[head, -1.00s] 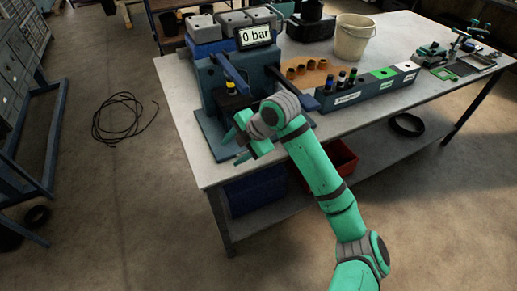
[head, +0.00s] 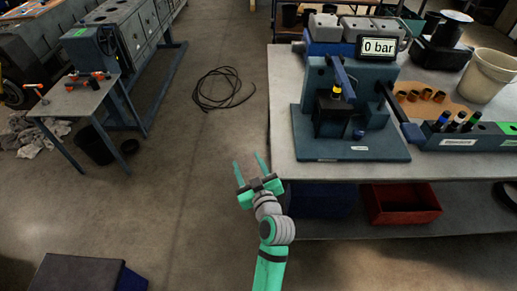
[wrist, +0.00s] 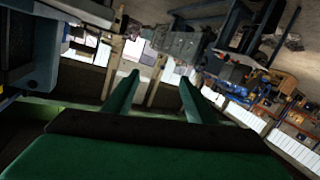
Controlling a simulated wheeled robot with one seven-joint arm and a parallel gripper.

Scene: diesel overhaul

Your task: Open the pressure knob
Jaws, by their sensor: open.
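The blue test rig (head: 385,106) stands on the left end of the bench, with a display (head: 377,47) reading "0 bar". A small dark blue knob (head: 358,134) sits low on the front of the rig; I cannot tell for sure whether it is the pressure knob. A yellow-tipped black part (head: 337,94) stands to its upper left. My gripper (head: 248,160) is open and empty, left of the bench edge and apart from the rig. In the wrist view its two green fingers (wrist: 159,78) are spread with nothing between them.
The bench (head: 450,168) also carries a labelled tray (head: 460,142), copper-coloured rings and a white bucket (head: 487,76). A red bin (head: 402,204) is on the lower shelf. A coiled cable (head: 222,90) lies on the open floor to the left. A small table (head: 75,100) stands farther left.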

